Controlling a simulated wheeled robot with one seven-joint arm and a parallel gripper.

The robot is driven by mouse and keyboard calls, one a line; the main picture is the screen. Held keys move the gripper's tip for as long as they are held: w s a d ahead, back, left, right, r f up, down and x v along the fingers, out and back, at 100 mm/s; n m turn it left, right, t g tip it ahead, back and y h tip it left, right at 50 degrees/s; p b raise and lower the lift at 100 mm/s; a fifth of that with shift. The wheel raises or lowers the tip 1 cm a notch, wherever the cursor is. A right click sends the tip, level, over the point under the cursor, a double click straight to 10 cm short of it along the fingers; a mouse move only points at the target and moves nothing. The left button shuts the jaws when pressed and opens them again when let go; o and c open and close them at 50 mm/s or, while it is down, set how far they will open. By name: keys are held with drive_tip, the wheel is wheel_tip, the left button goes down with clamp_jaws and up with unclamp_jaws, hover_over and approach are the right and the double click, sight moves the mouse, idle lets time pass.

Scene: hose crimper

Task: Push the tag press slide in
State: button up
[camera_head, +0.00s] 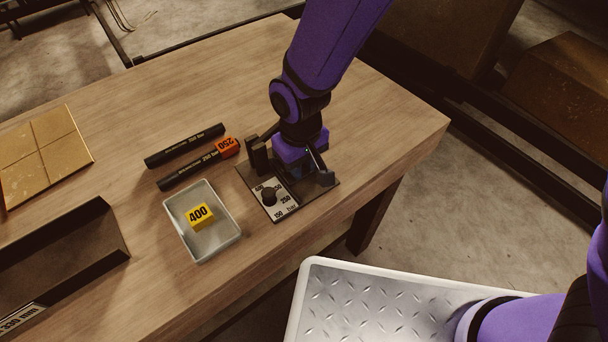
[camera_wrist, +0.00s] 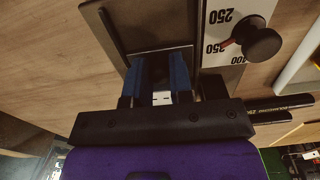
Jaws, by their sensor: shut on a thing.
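The tag press (camera_head: 300,203) is a dark plate near the table's front edge, with a black upright block at its back left and a dial with a black knob (camera_head: 268,195) at its front left. My gripper (camera_head: 306,176) is low over the right part of the press and hides much of it. In the wrist view my gripper's two blue fingers (camera_wrist: 164,75) are close together over the grey plate (camera_wrist: 150,30), shut on the tag press slide. A small pale piece shows between them; the slide itself is mostly hidden. The knob (camera_wrist: 262,42) is to the right.
A grey tray (camera_head: 233,232) left of the press holds a yellow 400 tag (camera_head: 199,216).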

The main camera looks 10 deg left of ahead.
drive_tip(key=shift+w+a, duration=0.4)
drive_tip(key=shift+a, duration=0.05)
drive_tip(key=o, duration=1.5)
drive_tip(key=shift+r, duration=0.1)
drive_tip(key=shift+r, duration=4.4)
